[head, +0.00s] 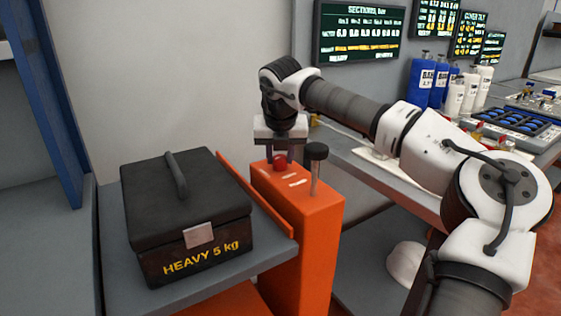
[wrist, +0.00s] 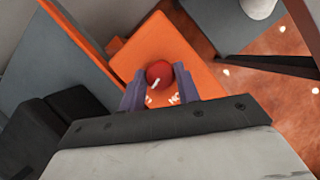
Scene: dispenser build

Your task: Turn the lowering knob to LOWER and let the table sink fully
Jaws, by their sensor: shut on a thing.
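The lowering knob is a red round knob (head: 280,161) on top of an orange post (head: 300,235). It also shows in the wrist view (wrist: 159,73), with a white mark on it. My gripper (head: 281,158) points down at the post top, with its fingers on either side of the red knob and shut on it. In the wrist view the fingertips (wrist: 160,90) flank the knob. White marks lie on the post top beside it, too small to read. The grey lift table (head: 225,280) stands at the left of the post and is raised above the floor.
A black case marked "HEAVY 5 kg" (head: 190,225) sits on the lift table. A black-topped lever (head: 316,160) rises from the post, close to my gripper's right. A grey workbench (head: 390,180) with blue and white bottles (head: 440,85) stands at the right.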

